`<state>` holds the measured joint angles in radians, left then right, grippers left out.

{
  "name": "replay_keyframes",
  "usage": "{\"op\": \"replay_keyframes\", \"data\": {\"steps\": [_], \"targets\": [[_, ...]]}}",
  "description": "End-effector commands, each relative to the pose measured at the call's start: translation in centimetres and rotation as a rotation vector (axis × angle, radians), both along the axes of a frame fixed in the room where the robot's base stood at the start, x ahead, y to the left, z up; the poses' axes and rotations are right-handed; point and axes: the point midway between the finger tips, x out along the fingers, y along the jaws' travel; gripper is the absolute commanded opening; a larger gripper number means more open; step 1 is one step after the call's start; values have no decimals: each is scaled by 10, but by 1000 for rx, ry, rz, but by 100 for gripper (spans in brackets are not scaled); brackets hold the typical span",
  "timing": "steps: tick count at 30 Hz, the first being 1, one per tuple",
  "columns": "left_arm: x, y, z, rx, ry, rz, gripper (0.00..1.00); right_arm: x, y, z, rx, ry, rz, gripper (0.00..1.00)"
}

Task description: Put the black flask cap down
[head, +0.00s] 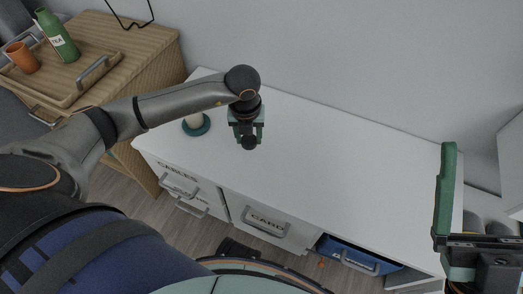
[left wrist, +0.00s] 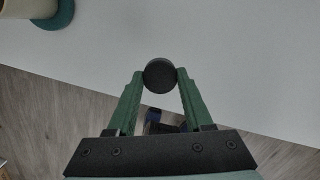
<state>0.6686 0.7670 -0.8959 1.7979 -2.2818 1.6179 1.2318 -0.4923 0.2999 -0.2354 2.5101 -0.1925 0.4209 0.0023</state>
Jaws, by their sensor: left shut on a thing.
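The black flask cap (head: 249,143) is a small dark round piece between the fingertips of my left gripper (head: 247,136). In the left wrist view the cap (left wrist: 160,75) sits between the two green fingers, which touch it from both sides. It is over the white desk (head: 330,150), near the front edge. I cannot tell how high it is above the top. My right gripper (head: 462,215) is at the right edge of the head view, with one long green finger visible and its opening unclear.
A cream cylinder on a teal round base (head: 196,125) stands on the desk left of my left gripper. The desk's middle and right are clear. At the far left, a wooden cabinet bears a tray (head: 75,92) with a green tea bottle (head: 58,36) and orange cup (head: 22,58).

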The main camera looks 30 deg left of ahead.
Motion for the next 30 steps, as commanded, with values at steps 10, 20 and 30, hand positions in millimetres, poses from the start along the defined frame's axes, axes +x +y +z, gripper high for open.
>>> {"op": "replay_keyframes", "data": {"steps": [10,20,30], "targets": [[28,-18,-44,1,3,-2,0,1,2,-24,12,23,22,100],[32,-21,-81,1,3,-1,0,2,4,-41,2,29,21,100],[32,-21,-83,1,3,-1,0,2,5,-42,0,28,21,100]]}}
